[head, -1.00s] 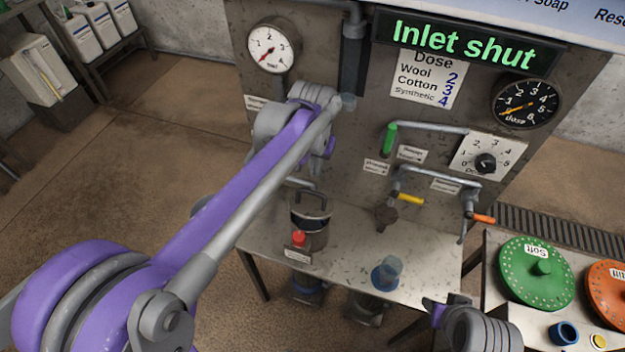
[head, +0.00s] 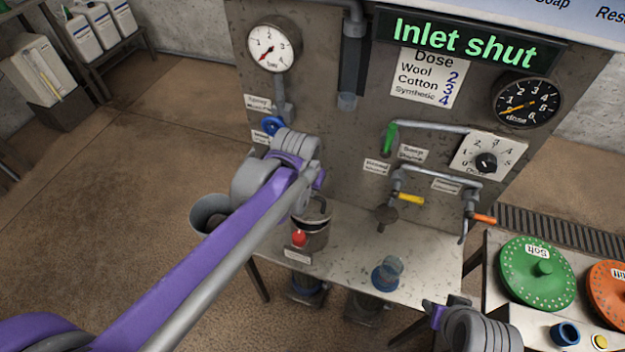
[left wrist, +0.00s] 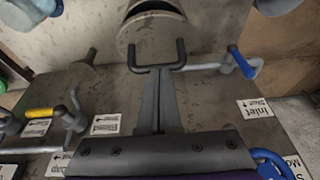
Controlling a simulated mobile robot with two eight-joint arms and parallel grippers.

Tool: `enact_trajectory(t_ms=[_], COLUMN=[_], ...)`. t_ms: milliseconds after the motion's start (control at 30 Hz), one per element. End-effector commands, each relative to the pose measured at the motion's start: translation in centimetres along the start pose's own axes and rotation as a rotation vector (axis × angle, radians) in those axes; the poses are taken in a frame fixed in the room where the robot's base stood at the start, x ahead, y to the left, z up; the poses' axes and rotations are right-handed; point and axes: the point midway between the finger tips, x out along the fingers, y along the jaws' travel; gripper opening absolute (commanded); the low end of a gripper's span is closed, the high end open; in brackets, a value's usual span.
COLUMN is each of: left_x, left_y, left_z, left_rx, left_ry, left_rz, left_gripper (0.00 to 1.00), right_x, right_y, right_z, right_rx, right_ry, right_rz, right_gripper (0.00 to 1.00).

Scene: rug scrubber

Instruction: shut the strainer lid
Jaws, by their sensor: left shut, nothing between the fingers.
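The strainer (head: 314,240) is a metal pot on the bench, with a red knob (head: 299,238) at its front. Its lid (head: 316,215) looks raised, partly hidden by my left arm; its exact angle cannot be told. In the left wrist view a round pot-like body (left wrist: 155,38) is at the top, with a dark U-shaped handle (left wrist: 180,57) before it. My left gripper (left wrist: 158,74) is shut and empty, its fingertips close to that handle; contact cannot be told. In the head view its fingers are hidden behind my wrist. My right gripper (head: 438,313) is at the lower right, its fingers unclear.
The panel behind has yellow (head: 411,199) and orange (head: 484,219) levers and a blue handle (head: 272,125). A grey bucket (head: 208,214) is left of the bench. Green (head: 537,277) and orange discs are right.

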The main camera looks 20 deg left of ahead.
Motion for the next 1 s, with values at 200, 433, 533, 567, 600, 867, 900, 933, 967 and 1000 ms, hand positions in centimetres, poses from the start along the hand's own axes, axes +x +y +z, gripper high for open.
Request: enact_trajectory(t_ms=[200,433,533,567,600,867,900,933,967,1000], left_x=[0.8,1.2,1.1,1.1,1.1,0.1,-0.4,-0.9,-1.4,-2.1], left_y=[0.1,0.1,0.1,0.1,0.1,0.0,0.0,0.0,-0.1,-0.1], left_z=[2.3,3.3,3.3,3.3,3.3,2.2,1.6,1.1,0.6,-0.2], left_rx=[-0.003,-0.003,-0.003,-0.003,-0.003,-0.003,-0.003,-0.002,-0.002,-0.002], left_ry=[0.159,0.170,0.169,0.169,0.169,0.169,0.170,0.171,0.171,0.172], left_rz=[-0.002,-0.003,-0.003,-0.003,-0.003,-0.003,-0.003,-0.003,-0.003,-0.003], left_gripper=[0.00,0.00,0.00,0.00,0.00,0.00,0.00,0.00,0.00,0.00], right_x=[0.6,0.9,0.8,0.8,0.8,0.0,-0.4,-0.8,-1.2,-1.7], right_y=[0.0,0.0,0.0,0.0,0.0,0.0,0.0,0.0,0.0,0.0], right_z=[0.6,0.8,0.8,0.8,0.8,0.0,-0.4,-0.8,-1.1,-1.7], right_rx=[0.000,0.000,0.000,0.000,0.000,0.000,0.000,0.000,0.000,0.000], right_ry=[-0.004,-0.006,-0.006,-0.006,-0.006,0.000,0.003,0.006,0.009,0.014], right_rz=[0.000,0.000,0.000,0.000,0.000,0.000,0.000,0.000,0.000,0.000], right_gripper=[0.45,0.45,0.45,0.45,0.45,0.45,0.45,0.45,0.45,0.45])
